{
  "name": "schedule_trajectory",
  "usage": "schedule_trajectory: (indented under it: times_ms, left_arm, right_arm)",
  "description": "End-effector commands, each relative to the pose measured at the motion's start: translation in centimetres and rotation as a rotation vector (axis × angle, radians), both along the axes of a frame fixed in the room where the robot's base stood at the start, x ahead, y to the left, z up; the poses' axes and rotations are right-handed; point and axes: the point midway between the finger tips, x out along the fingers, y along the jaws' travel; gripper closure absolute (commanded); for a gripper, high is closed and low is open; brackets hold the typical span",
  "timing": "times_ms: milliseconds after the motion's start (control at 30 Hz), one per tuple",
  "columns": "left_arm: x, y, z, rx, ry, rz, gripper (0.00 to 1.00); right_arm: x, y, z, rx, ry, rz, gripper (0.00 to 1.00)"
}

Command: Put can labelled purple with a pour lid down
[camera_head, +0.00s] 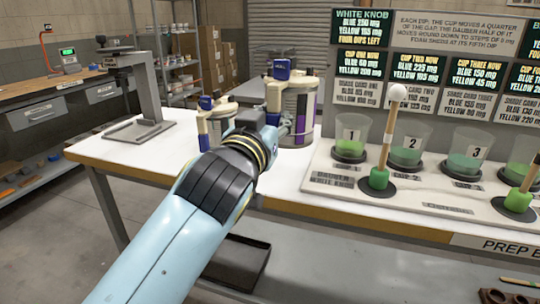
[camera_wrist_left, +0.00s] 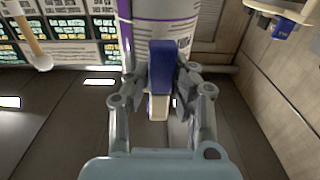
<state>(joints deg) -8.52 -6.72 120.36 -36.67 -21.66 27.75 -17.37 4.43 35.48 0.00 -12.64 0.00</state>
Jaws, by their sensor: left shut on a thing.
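The can with a purple label band (camera_head: 301,115) and a blue-capped pour lid (camera_head: 281,69) is upright at the back of the white table, beyond my left gripper. In the left wrist view the can (camera_wrist_left: 178,22) fills the top middle, its purple stripe on the left. My left gripper (camera_wrist_left: 160,82) is shut on the blue and cream part at the can's front. Whether the can's base touches the table I cannot tell. My right gripper is out of view.
Another can with a blue lid (camera_head: 213,125) stands close on the left. A grey stand (camera_head: 150,130) is farther left. On the right, a pale rack (camera_head: 335,185) holds several numbered cups and upright green-based daubers. Bare white table (camera_head: 120,150) shows at the left.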

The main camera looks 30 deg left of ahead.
Motion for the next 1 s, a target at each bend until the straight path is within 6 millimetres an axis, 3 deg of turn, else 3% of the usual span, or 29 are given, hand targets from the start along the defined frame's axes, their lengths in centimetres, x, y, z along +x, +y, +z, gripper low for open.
schedule_trajectory:
  times_ms: [100,300,433,600,767,1000]
  left_arm:
    - [0.2,0.5,-1.1,0.006,-0.010,0.006,1.00]
    - [2.9,3.6,-3.3,0.011,-0.028,0.031,1.00]
    - [4.9,6.0,-3.3,0.012,-0.035,0.049,1.00]
    - [6.8,8.2,-1.7,0.010,-0.044,0.064,1.00]
    - [7.4,8.9,-1.0,0.009,-0.044,0.068,1.00]
    - [7.5,8.9,-4.4,0.007,-0.045,0.068,1.00]
  right_arm:
    - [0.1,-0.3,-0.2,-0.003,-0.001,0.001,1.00]
    - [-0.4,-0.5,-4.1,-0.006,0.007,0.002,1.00]
    - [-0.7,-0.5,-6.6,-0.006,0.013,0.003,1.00]
    - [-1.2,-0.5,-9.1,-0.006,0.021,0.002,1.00]
    - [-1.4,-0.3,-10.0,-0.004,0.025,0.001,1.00]
    - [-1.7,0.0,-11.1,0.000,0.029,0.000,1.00]
